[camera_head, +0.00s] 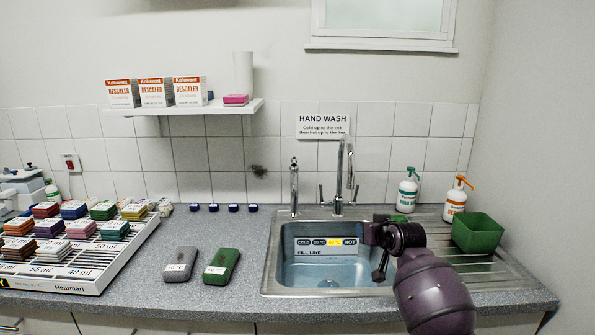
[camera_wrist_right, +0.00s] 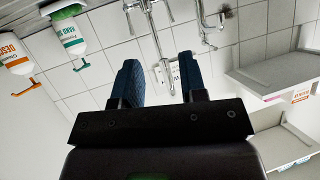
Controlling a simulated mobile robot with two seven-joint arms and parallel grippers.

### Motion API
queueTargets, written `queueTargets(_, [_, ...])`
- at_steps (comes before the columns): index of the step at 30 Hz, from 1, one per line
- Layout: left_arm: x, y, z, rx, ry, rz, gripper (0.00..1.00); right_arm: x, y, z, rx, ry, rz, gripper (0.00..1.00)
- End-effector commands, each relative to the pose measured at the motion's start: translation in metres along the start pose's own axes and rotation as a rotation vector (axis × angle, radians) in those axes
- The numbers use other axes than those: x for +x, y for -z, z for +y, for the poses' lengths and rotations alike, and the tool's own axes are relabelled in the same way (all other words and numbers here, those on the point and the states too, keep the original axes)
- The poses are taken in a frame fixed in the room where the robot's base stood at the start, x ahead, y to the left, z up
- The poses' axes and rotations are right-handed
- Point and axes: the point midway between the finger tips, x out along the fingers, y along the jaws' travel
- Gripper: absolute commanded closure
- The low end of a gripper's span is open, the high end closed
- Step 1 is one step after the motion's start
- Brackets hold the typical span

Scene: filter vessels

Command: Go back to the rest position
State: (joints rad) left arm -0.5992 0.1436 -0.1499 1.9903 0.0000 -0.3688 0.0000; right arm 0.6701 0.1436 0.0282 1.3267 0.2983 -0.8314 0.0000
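My right arm comes in from the lower right in the head view, and its dark gripper (camera_head: 374,236) is over the right part of the sink (camera_head: 272,282). In the right wrist view the two blue-padded fingers (camera_wrist_right: 158,70) stand apart with a clear gap and nothing held between them. Through the gap I see wall tiles and part of a sign. My left arm and gripper are not in the head view.
The tap (camera_head: 340,180) stands behind the sink. A green tub (camera_head: 477,233) and two pump bottles (camera_head: 407,192) are right of my gripper. A grey block (camera_head: 180,265) and a green block (camera_head: 222,267) lie left of the sink. A filled rack (camera_head: 100,275) is further left.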

Motion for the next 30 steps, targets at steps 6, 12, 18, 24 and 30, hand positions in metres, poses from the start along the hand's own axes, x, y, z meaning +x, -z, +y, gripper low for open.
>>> queueTargets(6, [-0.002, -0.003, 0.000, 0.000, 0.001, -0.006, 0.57, -0.027, 0.056, -0.013, -0.078, -0.020, 0.227, 0.61])
queueTargets(12, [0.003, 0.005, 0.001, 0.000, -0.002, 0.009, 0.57, -0.052, 0.038, -0.011, -0.128, -0.047, 0.330, 0.61])
queueTargets(18, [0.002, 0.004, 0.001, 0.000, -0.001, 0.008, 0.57, -0.075, -0.009, -0.003, -0.158, -0.074, 0.364, 0.61])
queueTargets(24, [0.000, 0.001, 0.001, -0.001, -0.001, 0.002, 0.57, -0.108, -0.083, 0.007, -0.182, -0.107, 0.359, 0.61])
queueTargets(30, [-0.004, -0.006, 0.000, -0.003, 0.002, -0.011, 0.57, -0.148, -0.162, 0.015, -0.192, -0.135, 0.315, 0.61])
